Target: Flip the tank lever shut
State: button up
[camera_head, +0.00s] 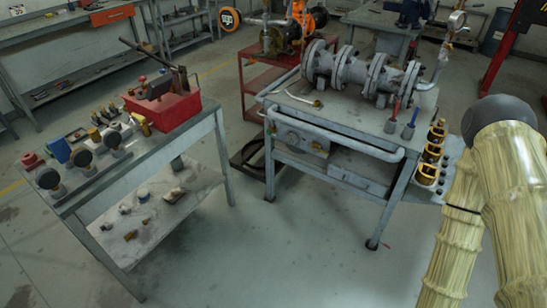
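A red open tank (165,108) stands on the left workbench, with a dark pump-like body in it. A long dark lever arm (139,49) rises from it, tilted up to the left. Smaller handles are too small to tell apart, so I cannot tell which is the tank lever or whether it is open or shut. My arm, in a cream ribbed cover with a dark round joint, fills the right edge. My gripper is out of view.
The left workbench (160,150) also holds several gauges and fittings. A grey cart (345,145) at centre right carries a flanged valve assembly (362,72) with a pressure gauge (456,20). A red cart (262,75) stands behind. Floor is clear between bench and cart.

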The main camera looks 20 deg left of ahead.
aim_at(315, 148)
jog(key=u, duration=1.4)
jog(key=i, duration=0.95)
jog(key=z, duration=0.55)
jog(key=i, duration=0.75)
jog(key=z, duration=1.2)
jog(key=i, duration=0.3)
jog(key=z, duration=0.15)
